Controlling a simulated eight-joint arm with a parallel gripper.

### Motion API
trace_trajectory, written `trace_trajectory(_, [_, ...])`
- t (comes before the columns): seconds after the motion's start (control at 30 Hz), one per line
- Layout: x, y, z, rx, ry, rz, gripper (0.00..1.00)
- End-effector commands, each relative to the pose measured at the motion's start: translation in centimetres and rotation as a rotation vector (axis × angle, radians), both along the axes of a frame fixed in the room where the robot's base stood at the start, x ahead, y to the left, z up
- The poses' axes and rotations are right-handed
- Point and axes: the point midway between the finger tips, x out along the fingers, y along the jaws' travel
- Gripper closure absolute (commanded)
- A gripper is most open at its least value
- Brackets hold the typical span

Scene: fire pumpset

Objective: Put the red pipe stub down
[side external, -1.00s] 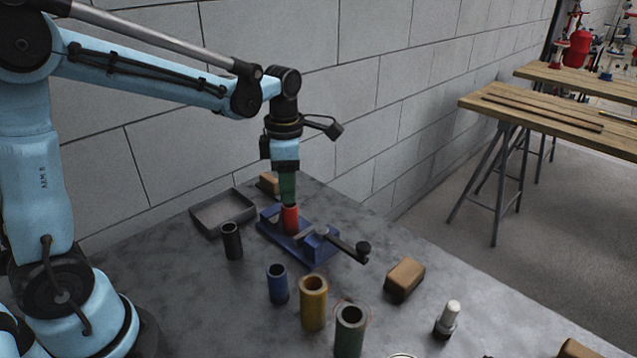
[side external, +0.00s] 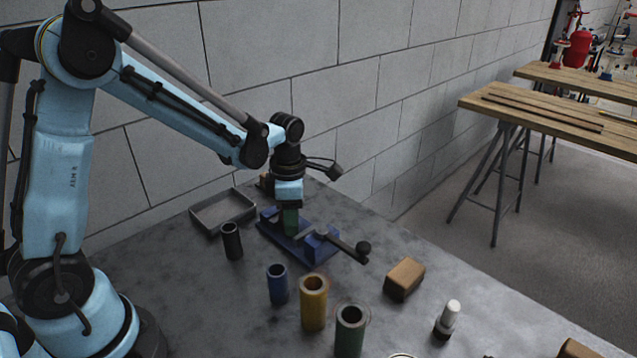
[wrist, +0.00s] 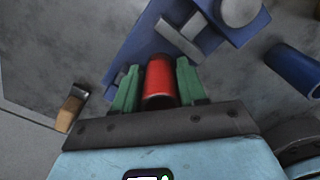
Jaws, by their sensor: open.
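The red pipe stub (wrist: 159,80) shows in the wrist view, between the two green fingers of my gripper (wrist: 157,76). The fingers are open, one on each side of it, with a thin gap showing. In the side view my gripper (side external: 290,222) points down at the left end of the blue vise (side external: 312,247), and its green finger hides the stub. The vise also shows in the wrist view (wrist: 135,50), beyond the stub. The stub's lower end and its contact with the vise are hidden.
A black pipe (side external: 232,242), a blue pipe (side external: 277,285), a yellow pipe (side external: 313,305) and a green pipe (side external: 350,335) stand in front of the vise. A grey tray (side external: 205,224) lies behind left. A wooden block (side external: 404,279) and a white-topped fitting (side external: 447,320) are at right.

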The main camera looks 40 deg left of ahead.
Motion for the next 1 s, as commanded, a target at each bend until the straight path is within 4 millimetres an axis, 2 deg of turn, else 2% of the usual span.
trace_trajectory(0.1, [0.0,0.0,0.0,0.0,0.0,0.0,0.59])
trace_trajectory(0.37, [0.0,0.0,0.0,0.0,0.0,0.0,0.99])
trace_trajectory(0.4, [0.0,0.0,0.0,0.0,0.0,0.0,1.0])
trace_trajectory(0.77, [0.0,0.0,0.5,0.0,0.0,0.0,1.0])
trace_trajectory(1.0, [0.0,0.0,2.7,0.0,0.0,0.0,1.0])
